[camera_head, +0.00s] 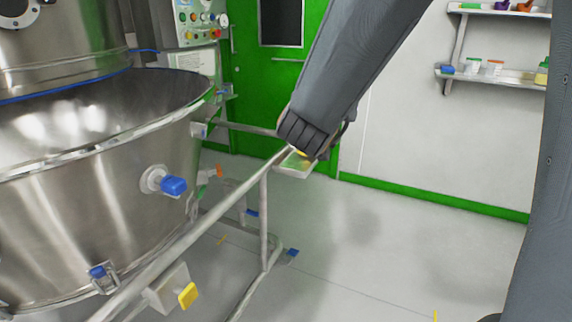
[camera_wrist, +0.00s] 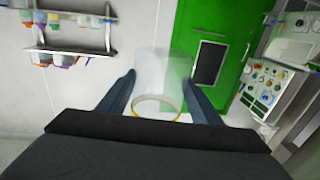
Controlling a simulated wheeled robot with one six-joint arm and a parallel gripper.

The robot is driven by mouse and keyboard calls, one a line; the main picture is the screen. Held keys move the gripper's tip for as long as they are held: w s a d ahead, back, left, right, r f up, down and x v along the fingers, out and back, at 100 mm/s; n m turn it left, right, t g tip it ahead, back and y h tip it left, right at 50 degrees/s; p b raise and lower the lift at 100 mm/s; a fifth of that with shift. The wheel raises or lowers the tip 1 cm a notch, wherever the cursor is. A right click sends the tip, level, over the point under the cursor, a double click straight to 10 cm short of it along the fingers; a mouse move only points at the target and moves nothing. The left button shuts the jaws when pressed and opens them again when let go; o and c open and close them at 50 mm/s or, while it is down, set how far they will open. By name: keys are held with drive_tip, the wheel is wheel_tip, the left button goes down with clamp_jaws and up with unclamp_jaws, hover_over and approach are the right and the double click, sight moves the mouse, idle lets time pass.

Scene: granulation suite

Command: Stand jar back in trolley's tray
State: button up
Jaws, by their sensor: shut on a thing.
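In the wrist view a clear, see-through jar (camera_wrist: 165,75) with a yellow ring at its near end sits between the two dark fingers of my gripper (camera_wrist: 161,84). The fingers are shut on its sides. In the head view my gripper (camera_head: 308,136) is beside the far end of the trolley's rail, and part of the jar (camera_head: 295,165) shows just below it, pale with a yellow edge. My arm hides the rest. I cannot tell whether the jar touches anything. The trolley (camera_head: 264,215) has a steel tube frame around a large steel bowl. I cannot make out its tray clearly.
The steel bowl (camera_head: 90,200) fills the left, with a blue-capped port (camera_head: 165,183). A pale box with a yellow tab (camera_head: 188,295) is on the near rail. Wall shelves (camera_head: 490,75) hold small containers. A green door (camera_head: 270,90) is behind. Floor at right is clear.

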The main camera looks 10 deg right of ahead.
drive_tip(key=w+a+f+b, duration=0.3)
drive_tip(key=w+f, duration=0.5)
drive_tip(key=w, duration=0.1)
drive_tip(key=w+a+f+b, duration=0.2)
drive_tip(key=w+f, duration=0.6)
drive_tip(key=w, duration=0.1)
drive_tip(key=shift+h, duration=0.3)
drive_tip(key=f, duration=0.3)
drive_tip(key=f+b, duration=0.1)
drive_tip(key=f, duration=0.2)
drive_tip(key=f+b, duration=0.1)
drive_tip(key=f, duration=0.3)
drive_tip(key=shift+w+a, duration=0.15)
drive_tip(key=shift+a, duration=0.1)
drive_tip(key=o, duration=1.9)
drive_tip(key=shift+f, duration=0.1)
drive_tip(key=shift+c, duration=0.2)
